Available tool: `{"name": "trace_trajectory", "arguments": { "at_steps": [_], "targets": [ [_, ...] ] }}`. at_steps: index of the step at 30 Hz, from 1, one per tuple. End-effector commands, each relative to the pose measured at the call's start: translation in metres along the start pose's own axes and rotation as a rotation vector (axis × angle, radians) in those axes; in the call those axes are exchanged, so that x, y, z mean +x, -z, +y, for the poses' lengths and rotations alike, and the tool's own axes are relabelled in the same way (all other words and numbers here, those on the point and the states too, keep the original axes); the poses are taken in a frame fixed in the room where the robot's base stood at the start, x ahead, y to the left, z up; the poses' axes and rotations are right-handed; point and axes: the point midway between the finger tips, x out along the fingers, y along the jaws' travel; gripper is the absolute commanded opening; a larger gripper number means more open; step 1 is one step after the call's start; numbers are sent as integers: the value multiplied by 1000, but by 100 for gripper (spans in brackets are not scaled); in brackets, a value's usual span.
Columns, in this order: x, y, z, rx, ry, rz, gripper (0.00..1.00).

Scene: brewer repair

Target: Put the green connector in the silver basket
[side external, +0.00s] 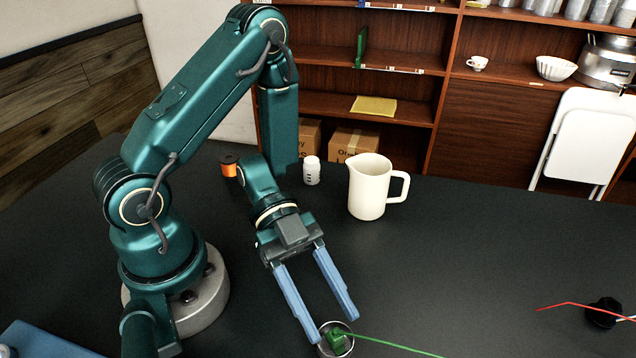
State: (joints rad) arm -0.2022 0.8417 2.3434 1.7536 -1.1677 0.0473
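The green connector (337,341) sits within the round rim of the small silver basket (349,351) at the bottom middle of the side external view. Its green wire runs off to the right. My gripper (333,328) has its two long blue fingers spread apart. Their tips are close to the basket, one by its left edge and one above its upper right. Nothing is held between the fingers. I cannot tell the exact height of the tips over the rim. The basket's lower part is cut near the frame's bottom edge.
A cream pitcher (368,187), a white bottle (311,171) and an orange spool (229,168) stand toward the back of the dark table (470,260). A black part (604,313) with a red wire lies at the right. The middle right of the table is clear.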

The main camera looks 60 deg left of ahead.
Motion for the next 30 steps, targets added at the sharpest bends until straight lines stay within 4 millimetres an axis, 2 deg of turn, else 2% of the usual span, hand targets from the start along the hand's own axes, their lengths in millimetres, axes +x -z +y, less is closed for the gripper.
{"name": "trace_trajectory", "arguments": {
  "at_steps": [17, 30],
  "targets": [
    [0, 1, 0, 1, 0, 0, 53],
    [-20, 49, 0, 10, 2, -1, 53]
  ]
}}
